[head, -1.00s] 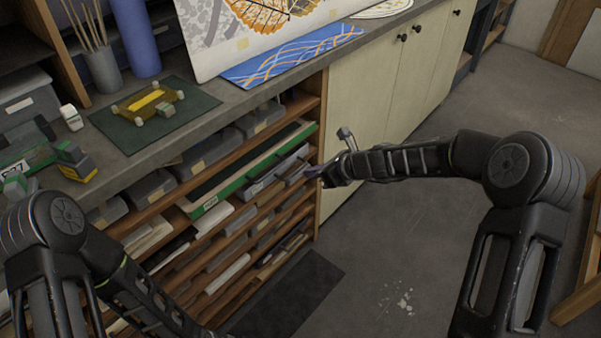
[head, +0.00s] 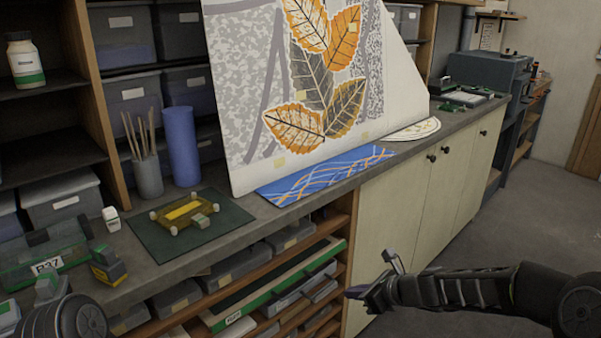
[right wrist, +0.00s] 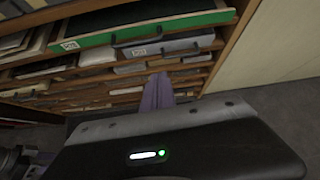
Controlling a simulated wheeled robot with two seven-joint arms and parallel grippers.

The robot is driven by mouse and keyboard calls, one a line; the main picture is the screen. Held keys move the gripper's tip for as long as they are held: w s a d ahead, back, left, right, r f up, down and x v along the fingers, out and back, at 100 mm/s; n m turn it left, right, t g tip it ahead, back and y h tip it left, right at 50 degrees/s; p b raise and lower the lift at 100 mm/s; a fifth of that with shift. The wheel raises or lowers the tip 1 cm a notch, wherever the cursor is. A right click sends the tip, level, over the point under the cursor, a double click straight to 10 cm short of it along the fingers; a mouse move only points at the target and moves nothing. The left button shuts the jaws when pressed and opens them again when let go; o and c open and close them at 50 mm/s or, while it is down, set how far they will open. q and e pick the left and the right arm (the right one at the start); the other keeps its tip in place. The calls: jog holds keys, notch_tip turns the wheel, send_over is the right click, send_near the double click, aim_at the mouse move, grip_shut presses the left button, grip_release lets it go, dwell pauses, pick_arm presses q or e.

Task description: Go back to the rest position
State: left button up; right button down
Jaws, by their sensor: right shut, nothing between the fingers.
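My right arm comes in from the lower right of the head view. Its gripper (head: 358,292) is shut and empty, in front of the shelf edge and the cream cabinet door. In the right wrist view the purple fingers (right wrist: 158,92) are together and point toward the shelves, with nothing between them. Of my left arm, only a dark rounded joint shows at the bottom left of the head view. My left gripper is out of the picture.
The grey counter (head: 150,268) holds a dark green mat (head: 150,235) with a yellow piece, a blue patterned sheet (head: 330,178) and a large leaf picture (head: 250,100). Below are shelves with a green-edged tray (head: 270,290) and cream cabinets (head: 400,215). Grey floor is open at the right.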

jog(key=s+f+n+g+h+p, duration=0.1)
jog(key=s+f+n+g+h, duration=0.2)
jog(key=s+f+n, duration=1.25)
jog(key=s+a+f+n+g, duration=0.1)
jog(key=s+a+f+n, duration=0.1)
jog(key=s, duration=0.4)
jog(key=s+a+f+n+g+p, duration=0.1)
jog(key=s+a+f+n, duration=0.2)
jog(key=s, duration=0.4)
jog(key=s+a+f+n+g+y+p, duration=0.1)
jog(key=s+a+f+n+g, duration=0.1)
jog(key=s, duration=0.5)
jog(key=a+f+n, duration=0.1)
jog(key=a+n, duration=0.1)
jog(key=n, duration=0.1)
jog(key=shift+a, duration=0.4)
jog(key=shift+s+f, duration=0.1)
